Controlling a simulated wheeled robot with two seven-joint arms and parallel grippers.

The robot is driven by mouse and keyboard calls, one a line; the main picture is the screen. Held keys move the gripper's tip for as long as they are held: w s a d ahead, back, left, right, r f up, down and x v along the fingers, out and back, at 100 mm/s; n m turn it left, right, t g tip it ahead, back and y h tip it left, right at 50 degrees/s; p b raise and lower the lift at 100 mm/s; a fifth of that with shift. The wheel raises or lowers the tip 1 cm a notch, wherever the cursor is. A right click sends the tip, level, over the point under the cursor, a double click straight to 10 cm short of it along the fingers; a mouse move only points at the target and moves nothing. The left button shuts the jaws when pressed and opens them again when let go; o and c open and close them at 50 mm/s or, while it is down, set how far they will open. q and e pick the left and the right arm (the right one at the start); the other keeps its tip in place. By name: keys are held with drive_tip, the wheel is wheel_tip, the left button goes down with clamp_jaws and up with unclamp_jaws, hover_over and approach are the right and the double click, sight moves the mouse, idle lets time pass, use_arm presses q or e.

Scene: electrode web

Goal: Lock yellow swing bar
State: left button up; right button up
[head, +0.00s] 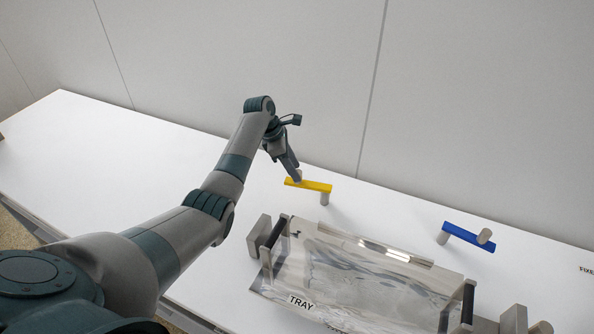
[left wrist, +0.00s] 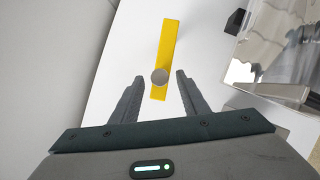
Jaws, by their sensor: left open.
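The yellow swing bar (head: 312,186) lies level on a grey post on the white table, behind the tray. A round grey knob stands up at its left end. My left gripper (head: 295,172) is at that knob end in the head view. In the left wrist view the yellow bar (left wrist: 168,50) runs away from me, and the grey knob (left wrist: 160,76) sits between the tips of my open left gripper (left wrist: 159,77), with a gap on each side. The fingers do not visibly touch the knob. My right gripper is not in view.
A clear tray (head: 300,303) labelled TRAY stands in front of the bar, with dark end handles and grey blocks beside it. A blue bar (head: 470,238) with a grey knob is to the right. A pale wall rises behind.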

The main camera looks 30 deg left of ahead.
sight(308, 187)
use_arm(q)
drive_tip(key=shift+x, duration=1.35)
clamp_jaws()
